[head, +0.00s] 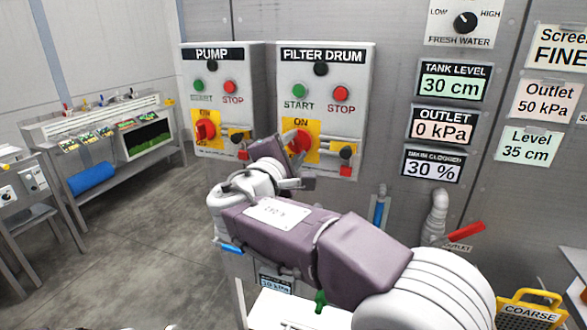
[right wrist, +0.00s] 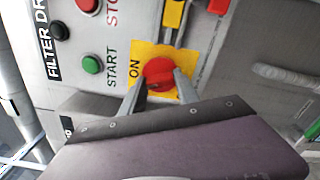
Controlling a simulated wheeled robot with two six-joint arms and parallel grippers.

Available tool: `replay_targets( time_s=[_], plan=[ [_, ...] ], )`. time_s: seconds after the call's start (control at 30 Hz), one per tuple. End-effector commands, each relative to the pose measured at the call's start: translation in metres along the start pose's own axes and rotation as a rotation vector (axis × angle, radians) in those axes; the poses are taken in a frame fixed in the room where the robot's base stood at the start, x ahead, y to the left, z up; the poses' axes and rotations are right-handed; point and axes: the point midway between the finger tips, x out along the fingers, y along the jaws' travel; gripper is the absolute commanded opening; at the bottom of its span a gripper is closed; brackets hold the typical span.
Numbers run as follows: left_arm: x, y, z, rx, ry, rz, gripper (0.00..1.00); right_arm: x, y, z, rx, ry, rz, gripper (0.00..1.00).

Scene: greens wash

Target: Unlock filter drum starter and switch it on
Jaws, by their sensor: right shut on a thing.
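The filter drum starter (head: 361,75) is a grey wall box with a green START button (head: 299,91) and a red STOP button (head: 340,94). Below them is a red rotary switch (head: 302,140) on a yellow plate marked ON. My right gripper is at this switch; its arm hides part of the plate in the head view. In the right wrist view the fingers (right wrist: 160,86) are shut on the red switch (right wrist: 158,72), one on each side. Which way the switch points I cannot tell. A yellow piece (right wrist: 173,13) and a red piece (right wrist: 218,6) sit beside the plate. My left gripper is out of view.
The similar pump starter (head: 245,70) hangs close on the left. Display panels (head: 453,82) and a fresh water knob (head: 465,22) are on the wall to the right. A red-handled outlet valve (head: 466,233) is lower right. Open floor (head: 130,240) lies left.

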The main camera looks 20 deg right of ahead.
Motion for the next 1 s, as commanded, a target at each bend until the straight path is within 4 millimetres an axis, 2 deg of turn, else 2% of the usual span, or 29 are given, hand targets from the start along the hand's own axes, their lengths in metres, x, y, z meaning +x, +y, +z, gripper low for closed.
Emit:
replay_targets(
  time_s=[0.03, 0.1, 0.4, 0.7, 1.0],
  plan=[
    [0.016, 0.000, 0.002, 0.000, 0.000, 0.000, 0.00, 0.000, -0.007, -0.003, 0.043, 0.000, 0.002, 0.00],
    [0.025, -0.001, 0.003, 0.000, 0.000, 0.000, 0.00, 0.000, -0.006, -0.003, 0.103, 0.000, 0.002, 0.00],
    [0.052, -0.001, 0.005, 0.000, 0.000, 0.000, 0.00, 0.000, -0.003, -0.002, 0.303, 0.000, 0.001, 0.00],
    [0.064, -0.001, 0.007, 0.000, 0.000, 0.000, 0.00, 0.000, -0.001, -0.001, 0.403, 0.000, 0.001, 0.00],
    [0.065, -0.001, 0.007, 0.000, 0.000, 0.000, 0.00, 0.000, 0.001, 0.000, 0.427, 0.000, 0.001, 0.00]
  ],
)
